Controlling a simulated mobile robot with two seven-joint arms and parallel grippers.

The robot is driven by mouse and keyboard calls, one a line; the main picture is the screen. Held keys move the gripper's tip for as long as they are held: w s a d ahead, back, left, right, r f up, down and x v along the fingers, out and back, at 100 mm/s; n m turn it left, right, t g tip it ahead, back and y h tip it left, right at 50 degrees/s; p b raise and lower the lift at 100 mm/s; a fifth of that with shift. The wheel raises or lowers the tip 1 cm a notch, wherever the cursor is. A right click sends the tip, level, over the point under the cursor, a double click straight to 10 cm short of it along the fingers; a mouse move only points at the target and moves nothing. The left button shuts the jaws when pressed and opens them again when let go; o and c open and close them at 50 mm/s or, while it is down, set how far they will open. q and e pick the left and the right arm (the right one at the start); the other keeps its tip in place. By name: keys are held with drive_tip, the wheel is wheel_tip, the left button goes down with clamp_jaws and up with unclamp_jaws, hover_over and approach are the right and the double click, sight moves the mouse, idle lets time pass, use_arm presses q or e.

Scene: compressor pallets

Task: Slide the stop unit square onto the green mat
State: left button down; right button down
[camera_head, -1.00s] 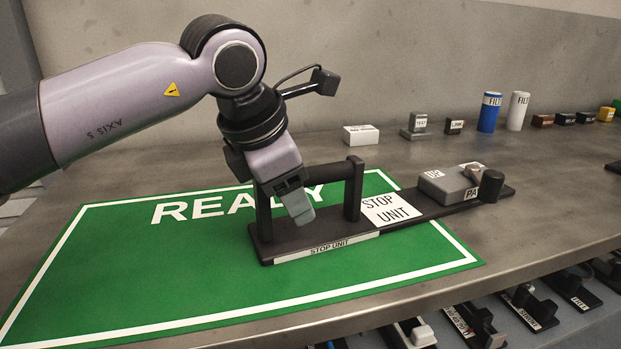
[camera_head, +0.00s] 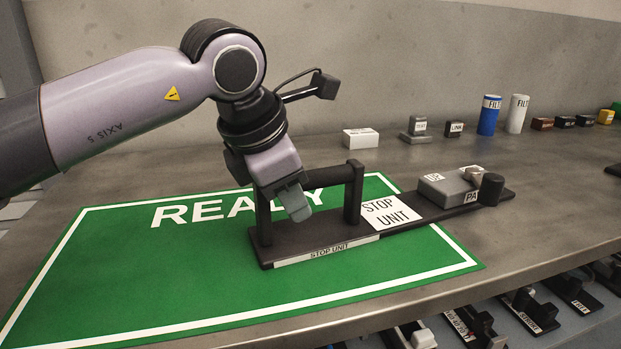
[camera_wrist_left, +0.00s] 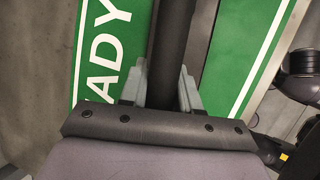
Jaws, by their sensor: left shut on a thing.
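The stop unit is a long dark base (camera_head: 412,224) with a raised bar handle (camera_head: 354,195), a white label and a grey block (camera_head: 449,187) at its right end. Its handle end lies on the green mat (camera_head: 180,285); the block end reaches past the mat's right edge onto bare metal. The base looks slightly turned against the mat's edges. My left gripper (camera_head: 293,203) is shut on the handle bar, which also passes between the fingers in the left wrist view (camera_wrist_left: 172,88). The bar's gripped part is partly hidden. My right gripper is not in view.
A white box (camera_head: 360,138), a blue filter (camera_head: 489,115), a white filter (camera_head: 517,114) and several small blocks stand along the back wall.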

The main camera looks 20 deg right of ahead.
use_arm(q)
drive_tip(key=shift+a+f+b, duration=0.1)
drive_tip(key=shift+a+b, duration=0.6)
drive_tip(key=shift+a, duration=0.8)
drive_tip(key=a+b, duration=0.2)
drive_tip(key=a, duration=0.6)
drive_tip(key=shift+a, duration=0.15)
drive_tip(key=a+b, duration=0.1)
drive_tip(key=a, duration=0.5)
drive_tip(key=shift+s, duration=0.1)
drive_tip(key=shift+a+f+b, duration=0.15)
drive_tip(key=shift+a+b, duration=0.15)
drive_tip(key=shift+a, duration=2.75)
drive_tip(key=c, duration=0.7)
unclamp_jaws()
drive_tip(key=shift+c, duration=0.2)
